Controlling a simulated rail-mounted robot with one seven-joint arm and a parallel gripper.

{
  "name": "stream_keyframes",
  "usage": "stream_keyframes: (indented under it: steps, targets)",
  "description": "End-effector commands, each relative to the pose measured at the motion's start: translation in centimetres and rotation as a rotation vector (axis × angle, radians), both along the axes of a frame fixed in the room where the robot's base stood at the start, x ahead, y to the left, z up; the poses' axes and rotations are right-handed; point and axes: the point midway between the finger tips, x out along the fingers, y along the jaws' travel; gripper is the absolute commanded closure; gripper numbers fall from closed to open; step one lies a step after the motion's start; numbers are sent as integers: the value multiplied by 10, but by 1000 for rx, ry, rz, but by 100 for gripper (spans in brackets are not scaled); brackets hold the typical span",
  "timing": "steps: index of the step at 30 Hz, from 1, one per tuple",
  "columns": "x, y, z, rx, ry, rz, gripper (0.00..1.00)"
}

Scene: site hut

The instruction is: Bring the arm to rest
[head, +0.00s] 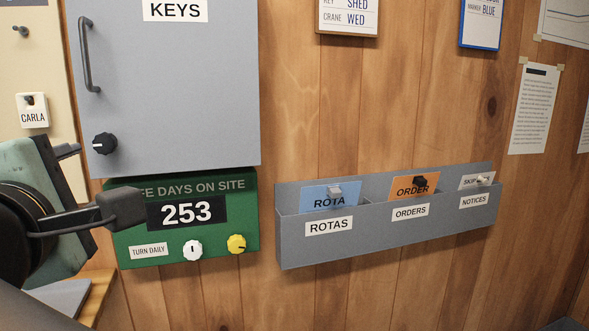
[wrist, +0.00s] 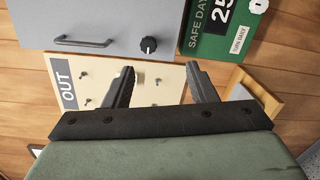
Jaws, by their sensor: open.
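My gripper (wrist: 160,70) is open in the wrist view, its two dark fingers apart with nothing between them. The fingers point toward a cream board (wrist: 168,78) marked OUT, which has several small pegs; part of the board is hidden behind the fingers. In the head view my gripper is at the left edge, in front of the wall and left of the green days counter (head: 249,205), and its fingers are only partly visible there. The counter reads 253.
A grey KEYS cabinet (head: 180,90) with a handle and dark knob hangs above the counter. A grey three-pocket rack (head: 385,232) with cards is on the wooden wall to the right. A wooden ledge (head: 98,296) sits below my gripper. Space before the rack is clear.

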Motion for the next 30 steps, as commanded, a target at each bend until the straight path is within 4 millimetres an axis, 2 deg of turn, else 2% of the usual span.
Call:
stream_keyframes:
  steps: [2, 4, 6, 8, 9, 11, 12, 14, 15, 18, 21, 25, 27, 30]
  targets:
    - [29, -23, -8, 0, 82, -78, 48]
    - [57, -53, -27, 13, 189, -173, 48]
    - [84, -93, -51, 44, 316, -290, 48]
    - [101, -131, -72, 85, 429, -400, 48]
    - [109, -158, -86, 118, 504, -475, 48]
    - [115, -199, -107, 183, 618, -598, 48]
    - [114, -227, -121, 234, 695, -683, 48]
    - [108, -268, -140, 331, 812, -823, 48]
    - [99, -294, -152, 407, 889, -920, 48]
    - [66, -347, -177, 628, 1065, -1160, 48]
    - [26, -378, -194, 871, 1204, -1374, 48]
    - [-7, -391, -208, 1108, 1302, -1544, 48]
    - [-15, -392, -213, 1172, 1325, -1584, 48]
    - [-17, -392, -214, 1186, 1330, -1593, 48]
